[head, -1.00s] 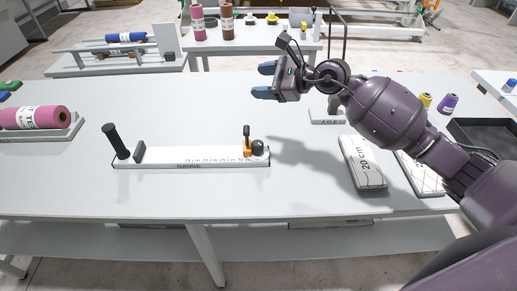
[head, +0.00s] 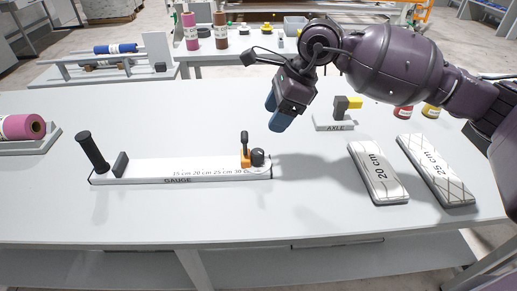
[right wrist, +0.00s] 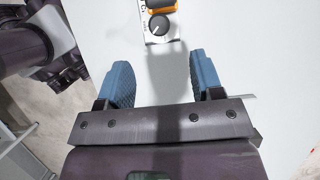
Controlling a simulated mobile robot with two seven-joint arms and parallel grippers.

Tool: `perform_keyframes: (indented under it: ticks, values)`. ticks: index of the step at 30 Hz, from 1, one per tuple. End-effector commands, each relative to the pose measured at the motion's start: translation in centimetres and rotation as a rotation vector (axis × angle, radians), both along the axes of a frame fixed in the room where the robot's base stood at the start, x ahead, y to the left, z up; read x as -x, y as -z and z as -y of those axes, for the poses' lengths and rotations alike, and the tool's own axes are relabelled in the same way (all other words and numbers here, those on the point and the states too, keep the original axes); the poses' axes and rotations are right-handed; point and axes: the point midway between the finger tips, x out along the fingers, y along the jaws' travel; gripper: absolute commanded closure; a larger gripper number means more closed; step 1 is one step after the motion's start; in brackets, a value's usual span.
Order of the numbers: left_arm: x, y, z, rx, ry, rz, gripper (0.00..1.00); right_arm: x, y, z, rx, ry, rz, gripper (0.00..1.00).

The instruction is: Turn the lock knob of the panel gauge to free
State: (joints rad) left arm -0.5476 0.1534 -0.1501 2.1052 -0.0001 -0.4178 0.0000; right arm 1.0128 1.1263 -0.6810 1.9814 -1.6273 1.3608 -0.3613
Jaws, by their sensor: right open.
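The panel gauge (head: 140,172) is a long white board lying on the table, marked GAUGE, with centimetre marks along it. A black handle stands at its left end. At its right end are an orange slider (head: 246,157) with a dark upright lever and the round black lock knob (head: 258,157). In the right wrist view the knob (right wrist: 159,25) shows a white pointer line, beyond the fingertips. My right gripper (head: 279,116) is open and empty, pointing down, above and slightly right of the knob. Its blue fingers (right wrist: 160,80) are apart. My left gripper is not in view.
Two quilted panels, marked 20 cm (head: 380,172) and 25 cm (head: 436,168), lie to the right. An AXLE stand (head: 335,124) is behind them. A pink roll (head: 20,127) lies on a holder at the left. The table in front of the gauge is clear.

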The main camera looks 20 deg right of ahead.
Motion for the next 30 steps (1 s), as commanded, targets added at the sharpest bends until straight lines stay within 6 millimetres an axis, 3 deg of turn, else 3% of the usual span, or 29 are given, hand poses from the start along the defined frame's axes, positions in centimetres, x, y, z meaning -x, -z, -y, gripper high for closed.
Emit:
perform_keyframes:
  ticks: [8,21,30]
  values:
    - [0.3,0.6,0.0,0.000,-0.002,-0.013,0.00,0.2,1.5,-0.1,0.019,0.041,-0.044,0.40]
    - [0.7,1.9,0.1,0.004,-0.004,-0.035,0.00,-0.6,8.2,-2.7,0.019,0.040,-0.044,0.40]
    - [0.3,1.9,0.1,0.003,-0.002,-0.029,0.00,-0.8,10.2,-3.6,0.018,0.040,-0.041,0.40]
